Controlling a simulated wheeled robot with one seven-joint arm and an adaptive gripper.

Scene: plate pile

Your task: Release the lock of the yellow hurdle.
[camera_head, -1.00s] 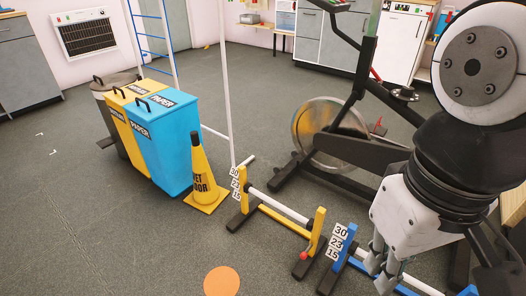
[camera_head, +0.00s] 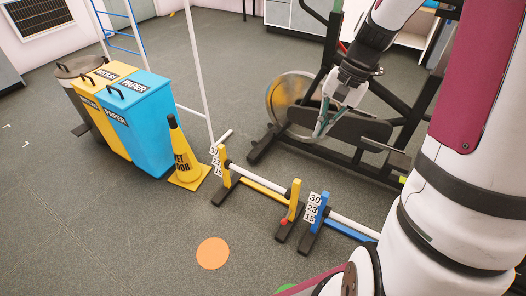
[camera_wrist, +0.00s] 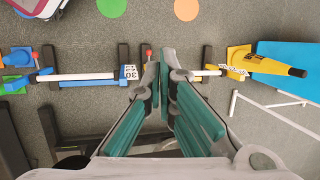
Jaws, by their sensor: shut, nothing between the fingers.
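The yellow hurdle (camera_head: 294,199) stands on the floor in the middle of the head view, with yellow posts, a white bar and dark feet. A red knob (camera_head: 284,222) sits low on its right post. In the wrist view the knob (camera_wrist: 149,53) shows just left of the fingertips, and the hurdle's white bar (camera_wrist: 212,72) is partly hidden behind the fingers. My gripper (camera_head: 319,132) is shut and empty, pointing down. It is in the air above the hurdle area, apart from the hurdle. It fills the middle of the wrist view (camera_wrist: 162,62).
A blue hurdle (camera_head: 314,210) stands close to the yellow one's right end. A wet floor cone (camera_head: 183,155) and blue bin (camera_head: 142,130) are left. An exercise bike (camera_head: 350,150) stands behind. An orange floor disc (camera_head: 213,253) lies on clear floor in front.

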